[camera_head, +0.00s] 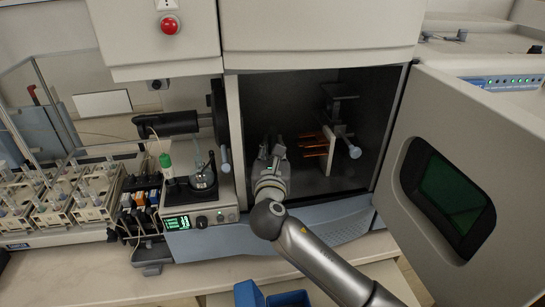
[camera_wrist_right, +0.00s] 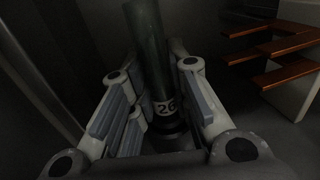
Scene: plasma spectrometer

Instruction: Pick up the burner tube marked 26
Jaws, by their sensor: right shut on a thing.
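The burner tube marked 26 (camera_wrist_right: 153,62) stands in the right wrist view as a dark, greyish-green cylinder. In the head view my right gripper (camera_head: 272,150) reaches into the open dark chamber, left of the copper-coloured pieces. The tube cannot be made out clearly in the head view. My left gripper is not in view.
A rack with copper-coloured prongs (camera_head: 314,146) stands right of my right gripper. The chamber door (camera_head: 448,170) hangs open on the right. A torch-like black cylinder (camera_head: 168,124) and a small glass vessel (camera_head: 203,175) are left of the chamber. A blue bin (camera_head: 250,294) is below.

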